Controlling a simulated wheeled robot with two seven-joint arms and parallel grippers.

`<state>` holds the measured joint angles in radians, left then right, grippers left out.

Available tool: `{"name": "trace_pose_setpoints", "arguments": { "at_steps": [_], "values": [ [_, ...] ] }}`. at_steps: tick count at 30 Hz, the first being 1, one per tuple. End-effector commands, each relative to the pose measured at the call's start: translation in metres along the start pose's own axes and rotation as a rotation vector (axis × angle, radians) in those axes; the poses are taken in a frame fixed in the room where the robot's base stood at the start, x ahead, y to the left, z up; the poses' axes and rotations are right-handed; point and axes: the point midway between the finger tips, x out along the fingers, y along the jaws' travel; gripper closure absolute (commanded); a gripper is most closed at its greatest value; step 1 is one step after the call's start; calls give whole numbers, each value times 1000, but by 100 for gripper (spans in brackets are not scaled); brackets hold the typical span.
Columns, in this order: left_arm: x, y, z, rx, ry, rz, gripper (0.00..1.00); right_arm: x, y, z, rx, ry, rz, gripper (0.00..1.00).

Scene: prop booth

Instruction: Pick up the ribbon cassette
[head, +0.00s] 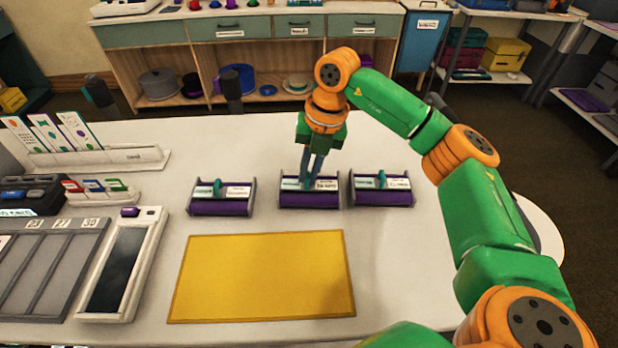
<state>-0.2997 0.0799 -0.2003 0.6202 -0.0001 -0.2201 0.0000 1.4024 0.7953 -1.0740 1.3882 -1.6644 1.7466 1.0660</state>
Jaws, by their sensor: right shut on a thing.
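Three purple cassettes with grey end plates, white labels and teal grips stand in a row on the white table. They are the left cassette (221,207), the middle cassette (309,200) and the right cassette (381,199). The label print is too small to read surely. My right gripper (310,180) points down at the middle cassette and is shut on it, its fingers hiding the teal grip. The middle cassette appears to rest at table level. My left gripper is not in view.
A yellow mat (262,278) lies bare in front of the cassettes. A dark-screened device (121,262), a grey slotted tray (45,262) and a card rack (95,158) fill the left side. The table behind the left cassette is clear. A shelf unit (135,75) stands beyond.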

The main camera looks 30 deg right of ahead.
Motion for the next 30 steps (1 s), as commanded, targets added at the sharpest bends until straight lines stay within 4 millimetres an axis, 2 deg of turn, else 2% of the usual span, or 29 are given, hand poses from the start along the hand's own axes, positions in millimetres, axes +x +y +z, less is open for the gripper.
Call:
{"name": "trace_pose_setpoints", "arguments": {
  "at_steps": [4, 11, 15, 21, 30],
  "values": [
    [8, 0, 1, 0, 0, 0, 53, -24, 6, 1, -2, -5, 6, 100],
    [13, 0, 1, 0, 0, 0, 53, -79, 50, -40, -9, -6, 4, 100],
    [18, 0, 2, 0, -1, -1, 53, -91, 77, -72, -9, -5, 2, 100],
    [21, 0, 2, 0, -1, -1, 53, -103, 102, -100, -4, -4, 2, 100],
    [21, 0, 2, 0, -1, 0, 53, -107, 111, -110, 0, -1, 2, 100]
  ]
}}
